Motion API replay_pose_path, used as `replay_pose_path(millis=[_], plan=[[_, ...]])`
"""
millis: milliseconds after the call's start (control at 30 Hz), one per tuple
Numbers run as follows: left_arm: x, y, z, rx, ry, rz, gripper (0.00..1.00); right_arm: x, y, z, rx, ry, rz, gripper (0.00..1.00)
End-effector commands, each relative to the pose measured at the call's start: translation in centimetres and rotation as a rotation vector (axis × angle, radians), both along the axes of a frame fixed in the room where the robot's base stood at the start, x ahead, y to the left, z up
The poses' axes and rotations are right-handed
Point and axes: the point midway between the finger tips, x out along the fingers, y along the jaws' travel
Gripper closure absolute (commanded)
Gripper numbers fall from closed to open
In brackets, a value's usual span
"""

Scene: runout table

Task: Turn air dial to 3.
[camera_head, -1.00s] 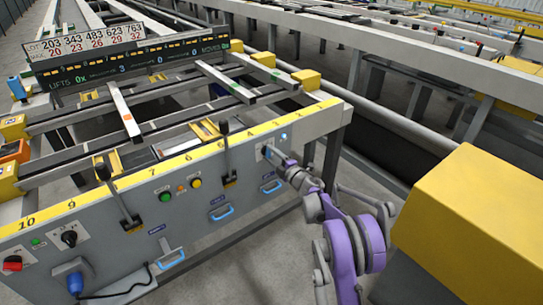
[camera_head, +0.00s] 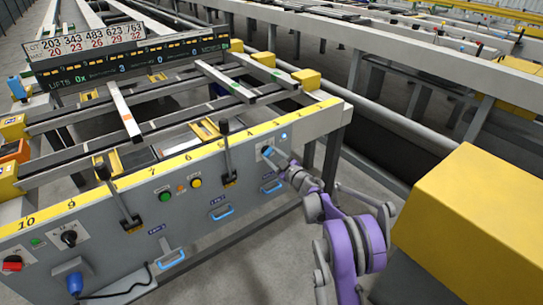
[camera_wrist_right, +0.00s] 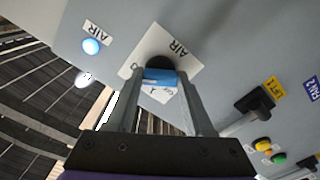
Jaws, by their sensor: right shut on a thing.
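The air dial is a dark round knob with a blue handle. It sits on a white AIR plate (camera_wrist_right: 183,45) on the grey front panel (camera_head: 195,215), near the panel's right end. In the right wrist view the blue handle (camera_wrist_right: 160,77) is between my fingers, and my right gripper (camera_wrist_right: 161,84) is shut on it. In the head view my right gripper (camera_head: 274,158) reaches the panel from the right and covers much of the dial. The dial's number marks are too small or hidden to read its setting. My left gripper is not in view.
A lit AIR lamp (camera_wrist_right: 92,46) is beside the dial. Two black levers, one of them close by (camera_head: 227,155), a green button (camera_head: 165,196), a yellow button (camera_head: 196,183) and blue pull handles (camera_head: 222,213) line the panel. A large yellow box (camera_head: 470,220) stands at right.

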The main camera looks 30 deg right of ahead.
Motion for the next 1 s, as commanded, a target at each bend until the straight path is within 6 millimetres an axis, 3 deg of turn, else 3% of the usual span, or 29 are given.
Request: replay_pose_path(millis=[700, 733, 867, 1000], plan=[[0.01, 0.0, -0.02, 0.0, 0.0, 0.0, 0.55, -0.01, 0.08, -0.01, 0.072, 0.005, 0.001, 1.0], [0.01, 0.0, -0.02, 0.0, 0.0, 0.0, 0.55, -0.01, 0.08, -0.01, 0.072, 0.005, 0.001, 0.42], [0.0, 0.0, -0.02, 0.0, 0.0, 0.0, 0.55, 0.01, 0.06, 0.0, 0.071, 0.005, 0.001, 0.19], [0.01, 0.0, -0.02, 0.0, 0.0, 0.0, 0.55, 0.0, 0.04, 0.0, 0.071, 0.006, 0.001, 0.18]])
